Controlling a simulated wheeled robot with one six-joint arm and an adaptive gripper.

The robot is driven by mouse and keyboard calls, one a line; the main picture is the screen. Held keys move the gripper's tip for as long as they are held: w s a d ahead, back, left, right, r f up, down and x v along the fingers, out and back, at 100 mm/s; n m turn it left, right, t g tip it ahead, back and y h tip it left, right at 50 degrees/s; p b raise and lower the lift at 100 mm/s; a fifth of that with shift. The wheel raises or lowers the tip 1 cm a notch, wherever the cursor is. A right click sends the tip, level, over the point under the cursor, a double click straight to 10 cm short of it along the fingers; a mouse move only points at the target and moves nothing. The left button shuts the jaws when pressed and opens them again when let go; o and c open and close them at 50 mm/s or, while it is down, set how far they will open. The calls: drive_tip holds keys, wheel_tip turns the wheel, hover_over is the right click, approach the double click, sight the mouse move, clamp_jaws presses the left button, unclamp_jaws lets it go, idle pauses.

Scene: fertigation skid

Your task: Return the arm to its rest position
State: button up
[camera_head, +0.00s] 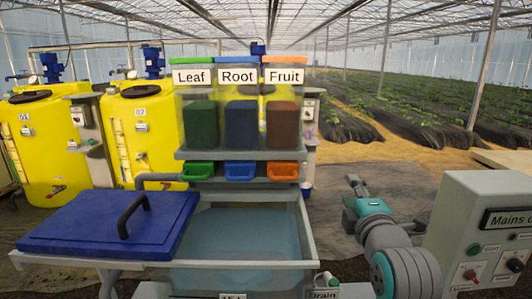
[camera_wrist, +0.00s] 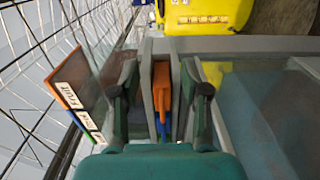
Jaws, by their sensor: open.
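My gripper (camera_wrist: 163,95) is open and nothing is held between its fingers. In the head view it shows small at the end of my arm (camera_head: 388,240), right of the mixing tank and apart from it. In the wrist view the orange tray (camera_wrist: 162,88) under the Fruit hopper appears between the two fingers, farther off. My arm is bent forward and reaches out to the right of the tank.
Leaf, Root and Fruit hoppers (camera_head: 238,115) stand above green, blue and orange trays (camera_head: 240,171). The open tank (camera_head: 240,237) holds bluish liquid; a blue lid (camera_head: 115,222) lies left. A control box (camera_head: 490,225) stands close right of my arm. Yellow tanks (camera_head: 48,145) are behind.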

drive_tip(key=s+f+m+g, duration=0.1)
drive_tip(key=s+f+m, duration=0.2)
drive_tip(key=s+f, duration=0.5)
drive_tip(key=s+f+m, duration=0.3)
drive_tip(key=s+f, duration=0.1)
drive_tip(key=f, duration=0.8)
drive_tip(key=s+f+m+g, duration=0.1)
drive_tip(key=s+f+m, duration=0.1)
drive_tip(key=s+f, duration=0.6)
drive_tip(key=s+f+m, duration=0.3)
drive_tip(key=s+f, duration=0.1)
drive_tip(key=s, duration=0.3)
drive_tip(key=s+f+m, duration=0.2)
drive_tip(key=s+f, duration=0.3)
drive_tip(key=s, duration=0.3)
drive_tip(key=s+r+m+g, duration=0.1)
drive_tip(key=s+m, duration=0.4)
drive_tip(key=s, duration=1)
drive_tip(key=shift+s+a+r, duration=0.15)
drive_tip(key=shift+s+r, duration=0.25)
